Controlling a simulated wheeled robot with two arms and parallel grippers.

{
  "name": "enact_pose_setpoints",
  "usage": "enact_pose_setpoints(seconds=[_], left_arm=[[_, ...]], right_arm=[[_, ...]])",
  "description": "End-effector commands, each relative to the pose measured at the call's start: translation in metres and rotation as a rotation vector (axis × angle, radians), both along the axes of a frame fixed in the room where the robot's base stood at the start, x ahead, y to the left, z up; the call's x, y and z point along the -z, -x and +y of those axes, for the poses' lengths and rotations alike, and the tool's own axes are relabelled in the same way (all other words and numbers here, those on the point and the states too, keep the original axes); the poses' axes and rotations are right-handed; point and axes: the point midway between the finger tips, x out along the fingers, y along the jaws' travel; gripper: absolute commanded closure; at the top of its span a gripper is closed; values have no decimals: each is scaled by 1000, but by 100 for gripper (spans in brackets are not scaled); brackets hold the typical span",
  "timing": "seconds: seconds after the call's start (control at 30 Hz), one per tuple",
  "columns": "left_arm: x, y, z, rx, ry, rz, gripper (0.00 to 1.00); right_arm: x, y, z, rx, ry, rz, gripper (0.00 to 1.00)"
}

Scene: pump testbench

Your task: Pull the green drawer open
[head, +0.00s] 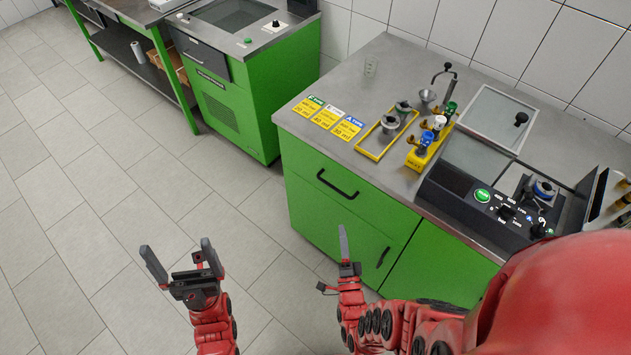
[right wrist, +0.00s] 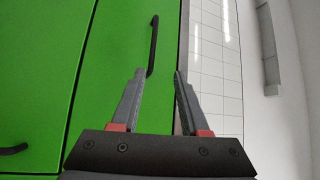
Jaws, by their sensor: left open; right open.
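The green drawer (head: 312,176) is the upper front panel of the green cabinet under the steel counter, and it looks shut. Its black bar handle (head: 337,186) faces the aisle. In the right wrist view the drawer front (right wrist: 115,60) appears turned sideways, with its handle (right wrist: 153,40) ahead of the fingers. My right gripper (head: 343,232) is open and empty, below the handle in the head view. In the right wrist view its fingertips (right wrist: 159,74) are apart, and the handle's near end lines up between them; contact cannot be told. My left gripper (head: 174,246) is open and empty over the floor.
Below the drawer is a green door with a black handle (head: 383,257). The counter (head: 365,75) carries coloured cards (head: 326,118), a yellow valve stand (head: 428,148) and a control panel (head: 490,198). Another green cabinet (head: 240,100) stands at the back left. The tiled floor (head: 100,200) at left is clear.

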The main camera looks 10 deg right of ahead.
Motion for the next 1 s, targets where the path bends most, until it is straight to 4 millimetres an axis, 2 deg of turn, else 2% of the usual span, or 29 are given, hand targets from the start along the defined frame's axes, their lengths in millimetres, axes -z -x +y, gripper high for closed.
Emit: enact_pose_setpoints(seconds=[0.13, 0.27, 0.47, 0.8, 1.0], left_arm=[[-3, 0, 0, 0, 0, 0, 0], [0, 0, 0, 0, 0, 0, 0], [8, 0, 0, 0, 0, 0, 0], [33, 0, 0, 0, 0, 0, 0], [45, 0, 0, 0, 0, 0, 0]], right_arm=[[9, 4, 4, -16, -79, 47, 55], [9, -5, 3, -18, -89, 46, 55], [5, -43, -2, -17, -85, 45, 55], [-5, -123, -11, -17, -83, 41, 55], [-10, -154, -14, -18, -85, 42, 55]])
